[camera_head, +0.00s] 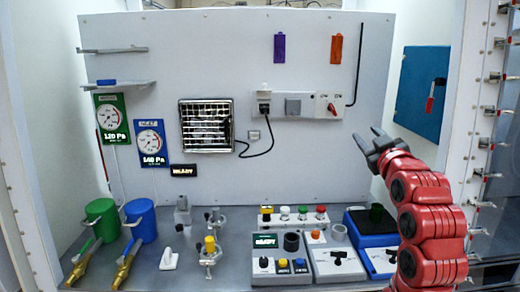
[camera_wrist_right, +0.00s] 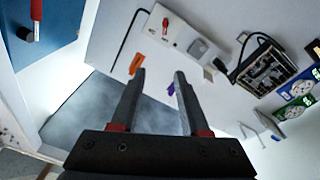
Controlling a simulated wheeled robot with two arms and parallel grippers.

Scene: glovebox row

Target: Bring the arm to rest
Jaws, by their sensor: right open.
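My right arm comes in from the lower right in the head view, red with dark joints. Its dark gripper (camera_head: 374,146) is raised in front of the right part of the white back panel, above the bench. In the right wrist view the gripper (camera_wrist_right: 160,80) has its two fingers apart with nothing between them. It touches nothing that I can see. My left gripper does not show in either view.
Control boxes (camera_head: 278,265) with buttons and a blue device (camera_head: 362,240) stand on the grey bench below the gripper. A blue wall cabinet (camera_head: 415,100) with a red handle is to its right. Green (camera_head: 100,222) and blue canisters (camera_head: 140,222) stand at left. Space left of the gripper is open.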

